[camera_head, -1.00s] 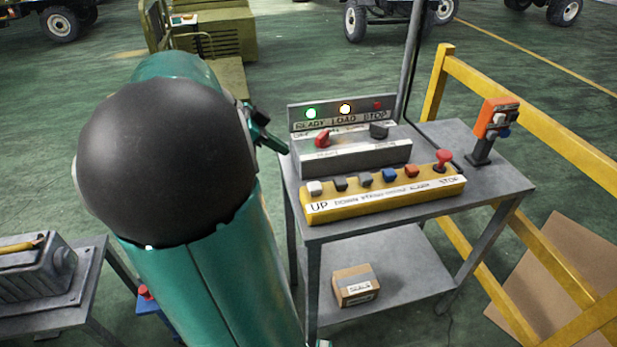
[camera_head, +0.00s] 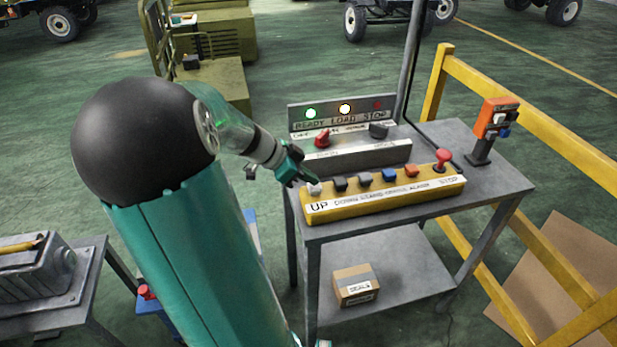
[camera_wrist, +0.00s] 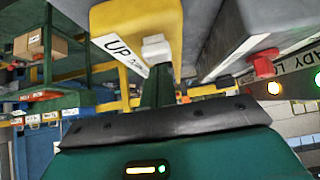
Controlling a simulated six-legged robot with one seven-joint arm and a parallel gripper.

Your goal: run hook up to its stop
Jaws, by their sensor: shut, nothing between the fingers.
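The yellow control bar (camera_head: 385,205) lies along the table's front edge, with a row of buttons. Its white button (camera_head: 314,188) sits at the left end above the label UP; it also shows in the wrist view (camera_wrist: 156,47). My gripper (camera_head: 313,181) is shut and empty, its fingertips at the white button. In the wrist view the fingers (camera_wrist: 160,85) point at that button and overlap its near side; I cannot tell whether they press it. The hook is not in view.
A grey switch box (camera_head: 360,153) with red and black knobs stands behind the bar. Above it, the READY lamp (camera_head: 311,113) glows green and the LOAD lamp (camera_head: 345,109) glows pale; STOP is dim red. A red mushroom button (camera_head: 443,160) sits at the bar's right end.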

